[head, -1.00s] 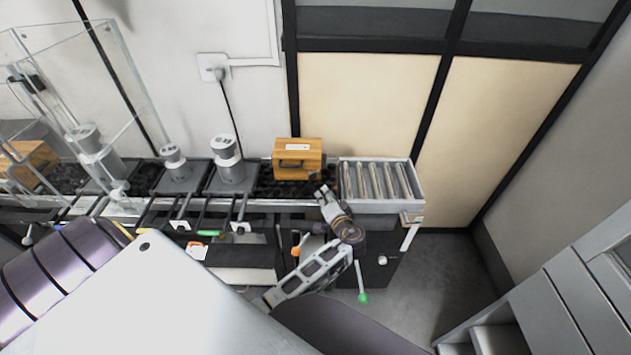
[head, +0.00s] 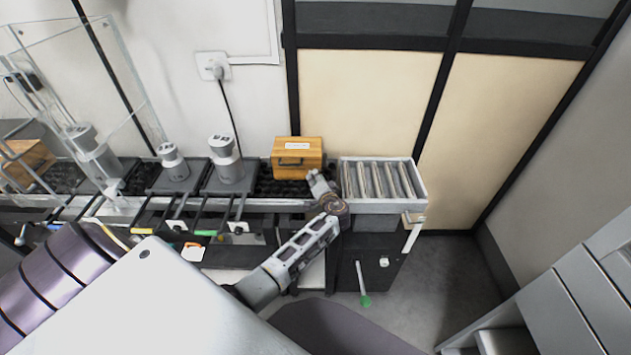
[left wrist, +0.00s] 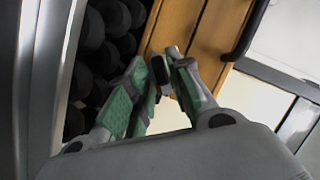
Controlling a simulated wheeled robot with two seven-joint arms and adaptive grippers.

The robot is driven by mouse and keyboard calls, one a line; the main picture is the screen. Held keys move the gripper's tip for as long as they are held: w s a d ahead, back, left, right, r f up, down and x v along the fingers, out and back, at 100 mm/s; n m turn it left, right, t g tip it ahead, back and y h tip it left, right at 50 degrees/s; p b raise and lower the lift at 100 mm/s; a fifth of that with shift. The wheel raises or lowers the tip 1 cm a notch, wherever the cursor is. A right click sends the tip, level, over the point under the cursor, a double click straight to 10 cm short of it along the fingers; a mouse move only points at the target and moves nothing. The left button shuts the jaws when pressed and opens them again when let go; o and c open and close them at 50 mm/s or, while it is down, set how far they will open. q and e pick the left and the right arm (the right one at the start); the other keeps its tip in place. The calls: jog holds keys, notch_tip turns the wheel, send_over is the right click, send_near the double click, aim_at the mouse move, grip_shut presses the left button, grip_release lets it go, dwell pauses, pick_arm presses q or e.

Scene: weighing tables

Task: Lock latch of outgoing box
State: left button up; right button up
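The wooden box (head: 299,147) at the right end of the weighing line is closed, with a pale label on top and a dark handle on its near side. Its wooden side (left wrist: 180,25) and dark handle (left wrist: 243,35) show in the left wrist view. My left gripper (head: 315,181) is at the box's near right corner. Its green-padded fingers (left wrist: 165,65) point at the wooden side, tips close together. A small dark piece lies by the tips; I cannot tell whether it is the latch or part of a finger. The latch is not clearly visible. My right gripper is out of view.
A grey roller tray (head: 419,183) stands right of the box. Two grey weights (head: 226,160) (head: 173,163) stand on scales to its left. Another wooden box (head: 27,163) is at the far left, by a clear enclosure. A green-tipped lever (head: 365,300) hangs below the tray.

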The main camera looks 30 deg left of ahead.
pick_arm(q)
jog(key=shift+w+a, duration=0.1)
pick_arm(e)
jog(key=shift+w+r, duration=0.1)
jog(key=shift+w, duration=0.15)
pick_arm(q)
jog(key=c, duration=0.5)
grip_shut()
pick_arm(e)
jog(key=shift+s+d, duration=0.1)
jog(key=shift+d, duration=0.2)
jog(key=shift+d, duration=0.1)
